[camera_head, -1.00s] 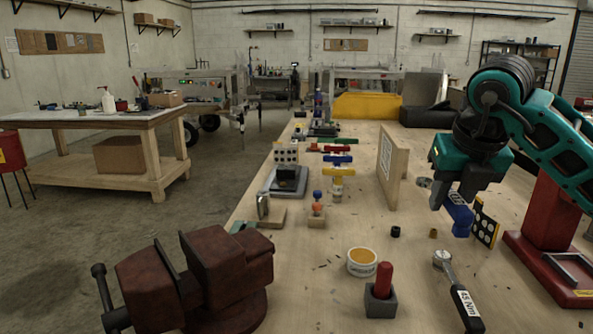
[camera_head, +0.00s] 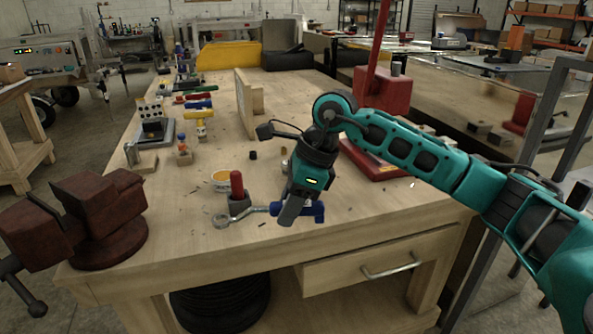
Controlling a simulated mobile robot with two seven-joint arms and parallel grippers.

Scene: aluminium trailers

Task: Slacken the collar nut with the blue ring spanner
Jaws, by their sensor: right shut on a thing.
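My right gripper (camera_head: 290,217) is shut on the blue ring spanner (camera_head: 314,211), over the near part of the wooden bench. The spanner lies crosswise in the jaws, with blue handle showing on both sides. Its silver shaft and ring end (camera_head: 222,221) point left, in front of a red-handled peg in a grey block (camera_head: 237,191). I cannot tell whether the spanner touches the bench. I cannot make out the collar nut. My left gripper is out of view.
A rusty red vise (camera_head: 105,210) stands at the bench's near left corner. A tub (camera_head: 222,178), an upright wooden board (camera_head: 244,103) and a red stand (camera_head: 385,95) are on the bench (camera_head: 200,255). Trailers (camera_head: 45,55) stand at the back.

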